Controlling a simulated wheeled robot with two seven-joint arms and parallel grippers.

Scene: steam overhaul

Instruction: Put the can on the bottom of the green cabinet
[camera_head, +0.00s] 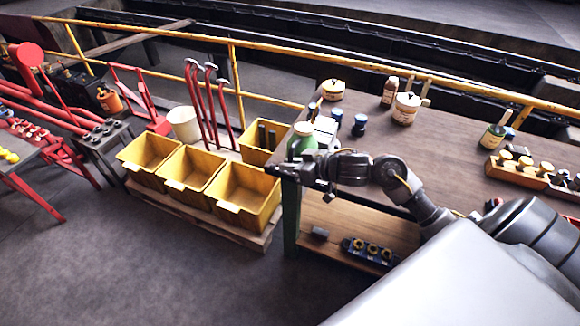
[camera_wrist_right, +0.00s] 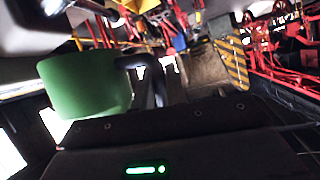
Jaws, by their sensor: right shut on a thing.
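The green can (camera_head: 302,138) shows just behind and above my right gripper (camera_head: 285,170), over the near left corner of the green cabinet's wooden top. In the right wrist view the can (camera_wrist_right: 85,85) is large, with a dark curved part beside it. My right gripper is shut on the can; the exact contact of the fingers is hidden. The green cabinet (camera_head: 291,215) has a green upright and a lower wooden board (camera_head: 345,222). My arm covers part of its top and its right side. My left gripper is out of view.
On the lower board stand a dark block (camera_head: 320,233) and a dark holder with yellow-ringed parts (camera_head: 367,251). Jars, bottles and a wooden tray (camera_head: 520,172) are on the top. Yellow bins (camera_head: 248,195) stand on a pallet to the left. The front floor is clear.

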